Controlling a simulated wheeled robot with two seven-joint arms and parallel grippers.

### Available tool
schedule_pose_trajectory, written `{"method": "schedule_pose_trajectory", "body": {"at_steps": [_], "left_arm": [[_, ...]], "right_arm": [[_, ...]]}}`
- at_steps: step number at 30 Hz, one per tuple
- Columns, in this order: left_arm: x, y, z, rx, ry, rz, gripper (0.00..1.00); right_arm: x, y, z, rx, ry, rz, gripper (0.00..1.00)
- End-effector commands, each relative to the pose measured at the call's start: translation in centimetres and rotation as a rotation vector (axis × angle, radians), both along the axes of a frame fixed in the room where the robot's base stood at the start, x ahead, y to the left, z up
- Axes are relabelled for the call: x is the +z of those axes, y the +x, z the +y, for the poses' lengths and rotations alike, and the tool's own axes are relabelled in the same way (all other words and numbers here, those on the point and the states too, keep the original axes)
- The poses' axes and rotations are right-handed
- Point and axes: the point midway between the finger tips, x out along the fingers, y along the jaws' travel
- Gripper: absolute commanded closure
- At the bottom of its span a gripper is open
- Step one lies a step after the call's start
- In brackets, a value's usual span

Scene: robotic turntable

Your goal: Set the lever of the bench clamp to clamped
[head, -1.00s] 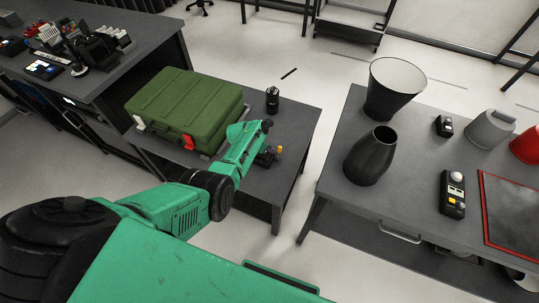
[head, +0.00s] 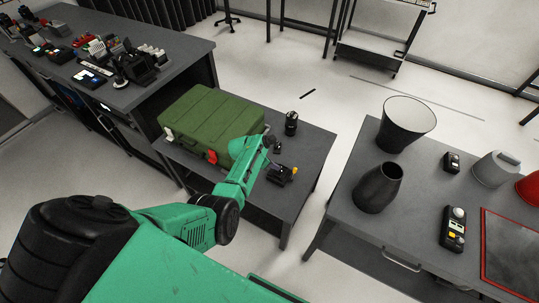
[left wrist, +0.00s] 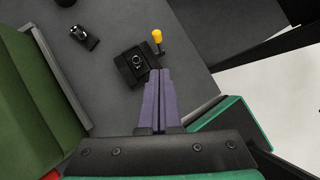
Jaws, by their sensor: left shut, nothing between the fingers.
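The bench clamp (head: 280,174) is a small dark block on the low grey table, right of my left arm in the head view. It also shows in the left wrist view (left wrist: 130,69), with a round fitting on top. Its lever ends in a yellow knob (head: 295,170), which stands out at the block's upper right in the left wrist view (left wrist: 157,35). My left gripper (head: 274,144) is shut and empty. Its purple fingers (left wrist: 160,73) point toward the clamp and overlap its lower right edge in the wrist picture; I cannot tell if they touch. My right gripper is not in view.
A green case (head: 208,118) lies on the same low table (head: 290,208), left of the gripper. A small black object (head: 291,123) stands behind. A second table (head: 415,185) at right holds dark vases and other items. Floor shows between the tables.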

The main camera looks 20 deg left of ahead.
Motion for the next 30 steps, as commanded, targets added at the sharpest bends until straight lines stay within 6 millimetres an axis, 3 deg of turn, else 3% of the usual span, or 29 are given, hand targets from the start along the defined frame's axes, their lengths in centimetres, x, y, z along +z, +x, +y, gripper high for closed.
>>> {"method": "schedule_pose_trajectory", "body": {"at_steps": [1, 3, 7, 24, 27, 29, 30], "left_arm": [[1.5, -0.2, 0.3, 0.000, -0.002, -0.003, 1.00], [2.6, -0.6, 0.9, 0.001, 0.000, -0.002, 1.00], [3.8, -0.9, 1.4, 0.000, -0.001, -0.002, 1.00], [4.1, -1.1, 1.5, -0.001, 0.000, -0.001, 1.00], [2.7, -1.8, 1.6, -0.043, 0.036, -0.003, 1.00], [0.1, -3.2, 1.8, -0.133, 0.109, -0.013, 1.00], [-2.3, -4.7, 2.1, -0.228, 0.180, -0.023, 1.00]], "right_arm": [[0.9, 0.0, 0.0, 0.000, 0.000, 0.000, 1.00], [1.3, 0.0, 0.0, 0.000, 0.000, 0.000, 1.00], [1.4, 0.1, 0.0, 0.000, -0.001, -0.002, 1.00], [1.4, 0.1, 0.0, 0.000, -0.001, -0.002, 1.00], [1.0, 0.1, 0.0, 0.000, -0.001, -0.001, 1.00], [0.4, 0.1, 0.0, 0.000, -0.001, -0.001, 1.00], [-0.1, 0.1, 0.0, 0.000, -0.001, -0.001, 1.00]]}}
